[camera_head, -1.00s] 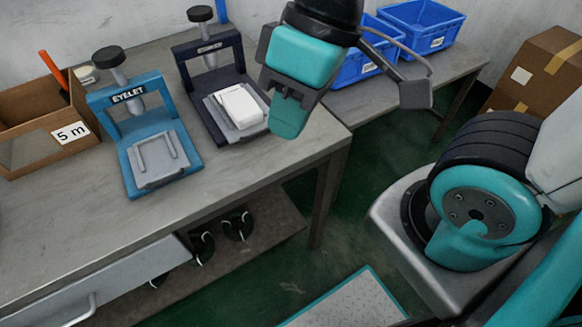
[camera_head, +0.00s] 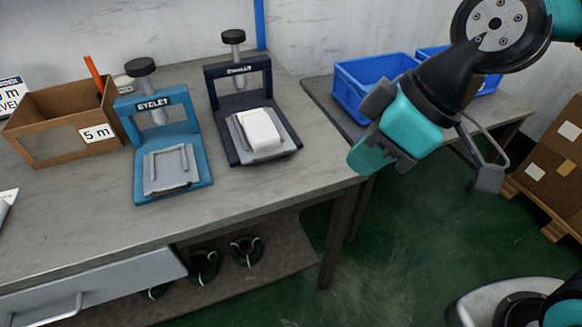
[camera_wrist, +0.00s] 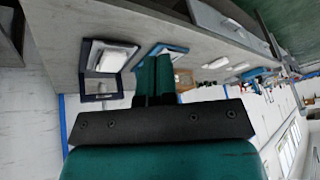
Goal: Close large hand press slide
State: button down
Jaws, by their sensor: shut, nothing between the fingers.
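A dark navy hand press (camera_head: 212,92) stands on the workbench, with a black knob on top and a label I cannot read well. Its grey slide (camera_head: 237,135) sticks out at the front and carries a white block (camera_head: 262,130). A blue press (camera_head: 126,113) marked EYELET stands to its left, with a grey slide (camera_head: 160,184) and no block on it. My gripper (camera_head: 368,158) is shut and empty, in the air right of the dark press, near the bench's right end. The wrist view shows my closed fingers (camera_wrist: 154,80), with the dark press (camera_wrist: 100,97) to their left.
An open cardboard box (camera_head: 55,145) labelled 5 m stands left of the presses. Blue crates (camera_head: 365,87) sit on a second table behind my gripper. Brown cartons (camera_head: 560,150) stand at the far right.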

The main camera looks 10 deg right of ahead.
jog(key=w+a+f+n+t+b, duration=0.1)
jog(key=w+a+f+n, duration=0.1)
jog(key=w+a+f, duration=0.1)
jog(key=w+a+f+n+t+b, duration=0.1)
jog(key=w+a+f+n+b, duration=0.1)
jog(key=w+f, duration=0.3)
jog(key=w+a+f+n+y+b, duration=0.1)
jog(key=w+a+f+n, duration=0.3)
jog(key=f, duration=0.5)
jog(key=shift+a+t+b, duration=0.4)
jog(key=shift+a+b, duration=0.05)
jog(key=shift+b, duration=0.3)
jog(key=shift+w+a+r, duration=0.15)
jog(key=shift+w+r, duration=0.05)
jog(key=shift+w, duration=0.35)
jog(key=shift+w+a+r, duration=0.15)
jog(key=shift+w, duration=0.35)
jog(key=shift+w+a+r, duration=0.1)
jog(key=shift+w+a, duration=0.05)
jog(key=shift+w, duration=0.45)
jog(key=shift+w, duration=0.15)
